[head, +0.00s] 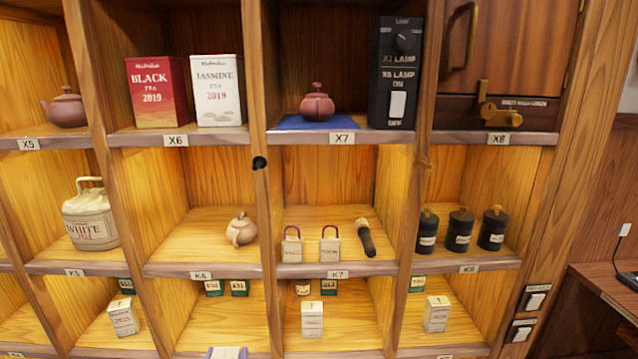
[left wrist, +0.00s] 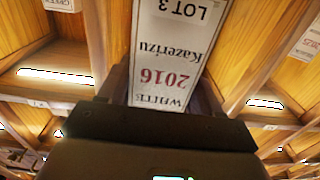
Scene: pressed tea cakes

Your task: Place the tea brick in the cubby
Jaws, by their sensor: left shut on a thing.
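A white tea brick (left wrist: 170,45) with a dark border fills the top middle of the left wrist view. Its print, upside down there, reads WHITE, 2016, Kazerizu and LOT 3. My left gripper (left wrist: 160,92) is shut on its near end, with the dark fingers partly hidden beside it. I cannot make out this gripper or the held brick for certain in the head view. The wooden cubbies fill the head view, with labels such as K6 (head: 201,275) and K7 (head: 337,274). Which cubby the task means is not shown. My right gripper is in neither view.
The K6 cubby holds a small beige teapot (head: 240,230). K7 holds two padlock-shaped items (head: 291,246) and a dark-headed tool (head: 366,238). Black canisters (head: 460,230) stand to the right. Small white packets (head: 312,319) stand in the lower row. Upright dividers separate the cubbies.

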